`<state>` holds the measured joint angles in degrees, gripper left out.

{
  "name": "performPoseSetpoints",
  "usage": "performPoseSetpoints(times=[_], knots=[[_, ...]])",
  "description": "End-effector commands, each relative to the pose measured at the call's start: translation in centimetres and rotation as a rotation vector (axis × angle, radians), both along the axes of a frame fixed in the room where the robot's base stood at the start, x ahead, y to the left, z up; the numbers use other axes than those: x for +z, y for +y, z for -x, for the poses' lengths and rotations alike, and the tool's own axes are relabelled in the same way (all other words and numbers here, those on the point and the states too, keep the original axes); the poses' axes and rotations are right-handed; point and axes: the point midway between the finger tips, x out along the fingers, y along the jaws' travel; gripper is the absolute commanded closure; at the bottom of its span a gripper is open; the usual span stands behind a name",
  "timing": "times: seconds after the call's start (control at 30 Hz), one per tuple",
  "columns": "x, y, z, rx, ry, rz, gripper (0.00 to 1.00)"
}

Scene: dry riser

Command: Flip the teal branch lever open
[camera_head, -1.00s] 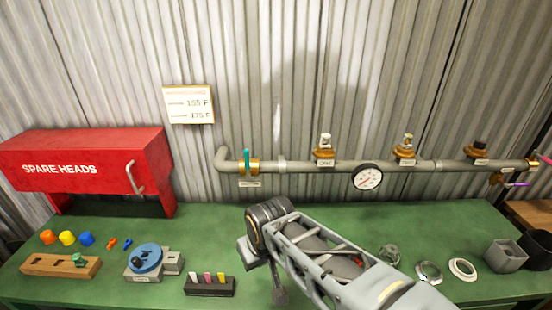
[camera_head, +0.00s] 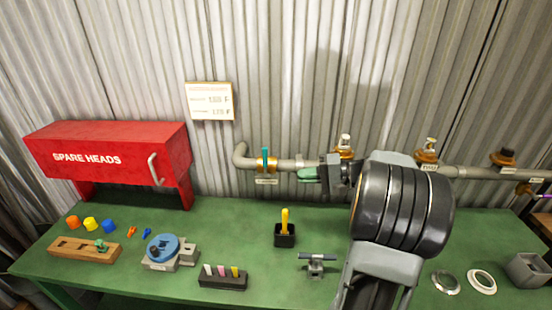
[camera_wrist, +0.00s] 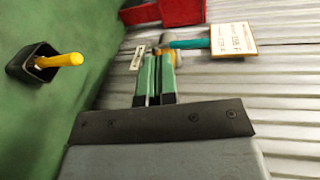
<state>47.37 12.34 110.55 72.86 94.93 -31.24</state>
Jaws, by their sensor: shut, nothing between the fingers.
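The teal branch lever (camera_head: 265,158) stands upright on a brass valve (camera_head: 273,165) near the left end of the wall pipe. In the wrist view the teal lever (camera_wrist: 188,43) lies sideways just beyond my fingertips, to the right of them. My gripper (camera_head: 300,174) has green fingers, shut and empty, pointing left at about pipe height. It is to the right of the lever, with a small gap showing in the head view. In the wrist view my gripper (camera_wrist: 158,58) points toward the valve. The gauge is hidden behind my arm.
The grey pipe (camera_head: 465,173) runs along the corrugated wall with other valves. A small white label (camera_head: 266,181) hangs below the teal lever. A red spare-heads box (camera_head: 110,150) stands left. A black cup with a yellow handle (camera_head: 285,236) stands on the green bench below.

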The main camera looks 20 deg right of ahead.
Motion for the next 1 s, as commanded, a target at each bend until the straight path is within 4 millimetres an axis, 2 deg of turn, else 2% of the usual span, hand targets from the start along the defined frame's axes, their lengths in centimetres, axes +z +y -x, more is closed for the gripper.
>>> performPoseSetpoints(times=[0.03, 0.1, 0.2, 0.3, 0.67, 0.77, 1.0], knots=[[0.4, -2.0, -0.1, -0.039, -0.046, -0.042, 1.0], [0.9, -3.9, -0.1, -0.077, -0.107, -0.082, 1.0], [1.4, -5.5, -0.1, -0.106, -0.159, -0.112, 1.0], [1.5, -6.0, 0.0, -0.117, -0.177, -0.121, 1.0], [1.6, -5.7, -0.2, -0.115, -0.175, -0.121, 1.0], [1.6, -5.0, -0.8, -0.113, -0.175, -0.122, 1.0], [1.8, -1.7, -3.5, -0.111, -0.173, -0.121, 1.0]])
